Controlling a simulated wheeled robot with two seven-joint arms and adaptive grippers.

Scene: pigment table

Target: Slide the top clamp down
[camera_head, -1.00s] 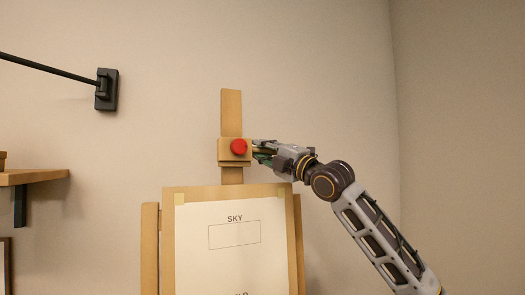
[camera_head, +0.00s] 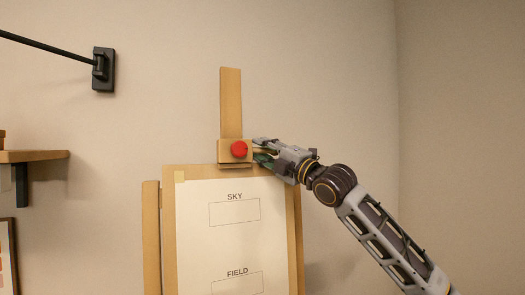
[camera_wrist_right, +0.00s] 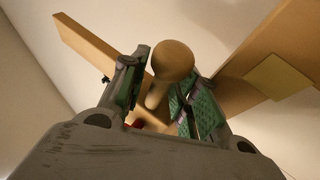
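The top clamp (camera_head: 228,155) is a wooden block with a red knob (camera_head: 239,149) on the easel's upright mast (camera_head: 231,105). Its lower edge appears to meet the top edge of the board (camera_head: 168,215). My right gripper (camera_head: 262,153) is at the clamp's right side. In the right wrist view, its two fingers (camera_wrist_right: 160,100) are closed around a round-ended wooden handle (camera_wrist_right: 173,60) that sticks out from the clamp. Finger contact with the handle is partly hidden. My left gripper is not in view.
A white sheet (camera_head: 200,245) marked SKY and FIELD is on the board. A wooden shelf (camera_head: 40,156) and a black wall bracket (camera_head: 104,69) are at the left. The wall right of the easel is free of objects.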

